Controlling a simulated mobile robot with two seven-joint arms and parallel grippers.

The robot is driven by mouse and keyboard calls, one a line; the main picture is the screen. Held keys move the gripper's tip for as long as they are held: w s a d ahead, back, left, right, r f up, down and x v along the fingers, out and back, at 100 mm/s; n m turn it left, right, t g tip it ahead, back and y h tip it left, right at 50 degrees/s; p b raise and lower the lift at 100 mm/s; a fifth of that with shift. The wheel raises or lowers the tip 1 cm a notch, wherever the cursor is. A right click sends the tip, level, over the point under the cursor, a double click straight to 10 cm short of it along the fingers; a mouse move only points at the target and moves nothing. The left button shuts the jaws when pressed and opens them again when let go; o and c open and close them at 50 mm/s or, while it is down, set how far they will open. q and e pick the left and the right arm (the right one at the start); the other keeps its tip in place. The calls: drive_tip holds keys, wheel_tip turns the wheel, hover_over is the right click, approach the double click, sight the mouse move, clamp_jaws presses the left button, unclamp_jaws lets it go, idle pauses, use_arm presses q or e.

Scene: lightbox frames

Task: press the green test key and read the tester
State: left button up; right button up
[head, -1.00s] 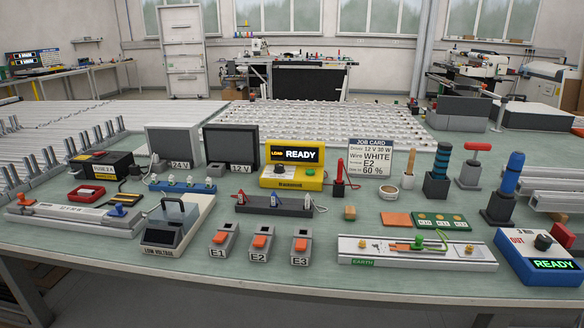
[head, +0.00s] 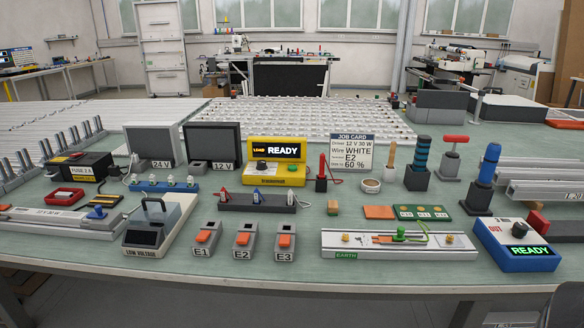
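The yellow tester (head: 257,179) stands toward the back middle of the table. Its dark screen (head: 277,150) reads LOAD in small letters and READY in large white letters. A small green key (head: 293,169) is on its sloped front, to the right of a dark round part. A blue box (head: 513,245) at the right front has a black knob (head: 514,228) and a display (head: 531,251) reading READY in green. The job card (head: 351,152) beside the yellow tester reads 12 V 30 W, WHITE, E2, 60 %. Neither of my grippers is in view.
Orange-topped blocks E1 (head: 205,239), E2 (head: 243,241) and E3 (head: 284,242) stand at the front. A dark block with several coloured leads (head: 257,202) lies before the tester. A rail marked EARTH (head: 345,253) lies front right. Upright tools (head: 418,178) stand right of the card.

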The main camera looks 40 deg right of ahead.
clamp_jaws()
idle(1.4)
